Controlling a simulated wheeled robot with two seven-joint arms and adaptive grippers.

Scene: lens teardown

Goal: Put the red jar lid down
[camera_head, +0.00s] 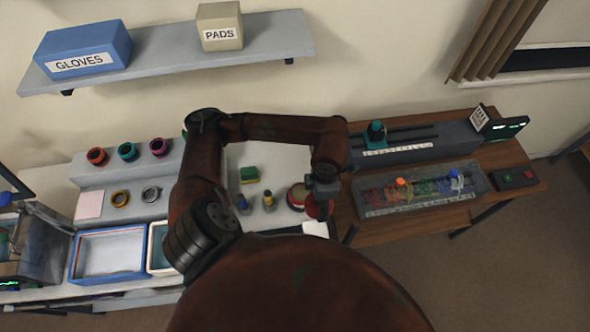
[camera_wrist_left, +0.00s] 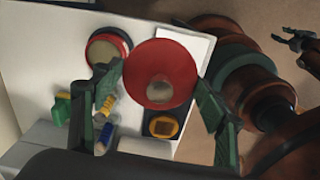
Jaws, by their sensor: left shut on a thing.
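The red jar lid (camera_wrist_left: 160,72) is a round, dish-like disc with a greyish centre, held between the two green-padded fingers of my left gripper (camera_wrist_left: 158,98) in the left wrist view. In the head view, the lid (camera_head: 314,208) shows partly below my left gripper (camera_head: 322,192), at the right end of the white worktop. Its height above the surface is hard to tell.
A white sheet (camera_head: 315,229) lies at the front edge. A wooden table with a clear-lidded tray (camera_head: 478,189) stands right.

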